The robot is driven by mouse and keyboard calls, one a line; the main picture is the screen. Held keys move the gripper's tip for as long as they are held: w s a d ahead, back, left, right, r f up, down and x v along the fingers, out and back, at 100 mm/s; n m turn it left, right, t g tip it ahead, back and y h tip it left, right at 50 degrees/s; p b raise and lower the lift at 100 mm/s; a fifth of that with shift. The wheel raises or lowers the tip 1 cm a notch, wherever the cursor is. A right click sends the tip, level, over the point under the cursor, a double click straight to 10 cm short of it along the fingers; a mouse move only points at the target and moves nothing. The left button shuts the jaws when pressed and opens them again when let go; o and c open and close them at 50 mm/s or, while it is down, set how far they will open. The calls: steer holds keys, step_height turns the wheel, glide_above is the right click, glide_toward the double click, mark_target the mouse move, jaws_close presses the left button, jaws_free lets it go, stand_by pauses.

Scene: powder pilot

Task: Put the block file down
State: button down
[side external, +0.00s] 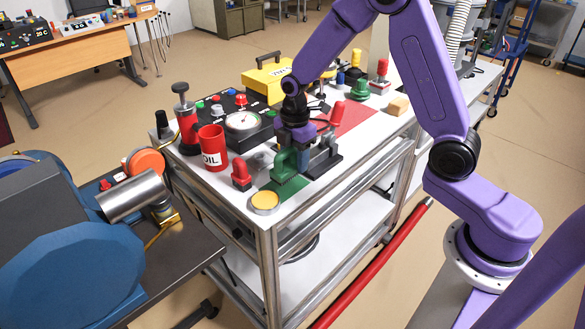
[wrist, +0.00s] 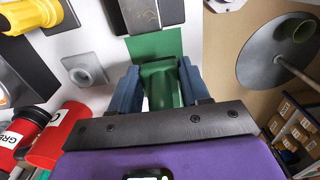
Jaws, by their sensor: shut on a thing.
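A green block, which I take to be the block file (side external: 285,166), is held at the front corner of the white bench top (side external: 226,190). My gripper (side external: 292,158) points down and is shut on it. In the wrist view the green block file (wrist: 160,82) sits between my two blue fingers. A flat dark green mat (wrist: 150,44) lies just beyond and below it; the mat (side external: 268,184) also shows in the side view. Whether the file's underside touches the mat is hidden by the file and fingers.
A dark grey fixture (side external: 325,160) stands close right of my gripper. A red-topped piece (side external: 241,174), a red OIL can (side external: 212,147) and a yellow-topped round tin (side external: 264,201) stand nearby. A gauge panel (side external: 243,121) lies behind. The bench edge is close.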

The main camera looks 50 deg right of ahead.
mark_target(293, 169)
steer(key=shift+w+f, duration=0.35)
steer(key=shift+f, duration=1.6)
steer(key=shift+f, duration=0.15)
steer(key=c, duration=0.5)
jaws_free()
